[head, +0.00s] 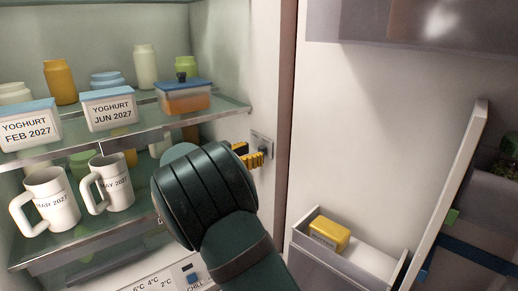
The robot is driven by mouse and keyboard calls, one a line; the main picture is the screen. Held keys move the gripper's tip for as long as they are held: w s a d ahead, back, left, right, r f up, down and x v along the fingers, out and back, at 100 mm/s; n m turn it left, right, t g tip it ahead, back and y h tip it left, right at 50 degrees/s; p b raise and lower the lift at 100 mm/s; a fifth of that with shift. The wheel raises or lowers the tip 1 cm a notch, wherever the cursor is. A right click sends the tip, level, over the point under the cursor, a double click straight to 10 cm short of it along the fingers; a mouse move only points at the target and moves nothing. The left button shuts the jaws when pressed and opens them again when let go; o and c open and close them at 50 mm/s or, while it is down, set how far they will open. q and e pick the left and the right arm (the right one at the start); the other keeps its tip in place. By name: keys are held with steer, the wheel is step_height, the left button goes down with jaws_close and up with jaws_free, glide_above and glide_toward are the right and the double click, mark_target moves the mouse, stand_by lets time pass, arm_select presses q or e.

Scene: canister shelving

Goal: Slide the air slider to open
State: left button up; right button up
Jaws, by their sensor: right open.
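My right gripper (251,155) reaches into an open fridge from below, its dark wrist and arm filling the lower middle. Its yellow ribbed fingertips are apart, at the fridge's right inner wall. A small grey plate (262,141) on that wall sits right beside the fingertips. It looks like the air slider, but I read no label on it. The fingers partly hide it, and I cannot tell whether they touch it or where it is set. A blue knob (193,277) marked CHILL is on the temperature panel at the bottom. My left gripper is not in view.
Two yoghurt tubs (109,109) (28,130) and a blue-lidded orange container (184,98) stand on the upper glass shelf. Two white mugs (52,200) (112,183) stand below, left of my wrist. A door bin (352,257) at right holds a yellow block (329,234).

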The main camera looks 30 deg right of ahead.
mark_target(260, 151)
steer(key=shift+w+d, duration=0.15)
steer(key=shift+d, duration=1.35)
jaws_close()
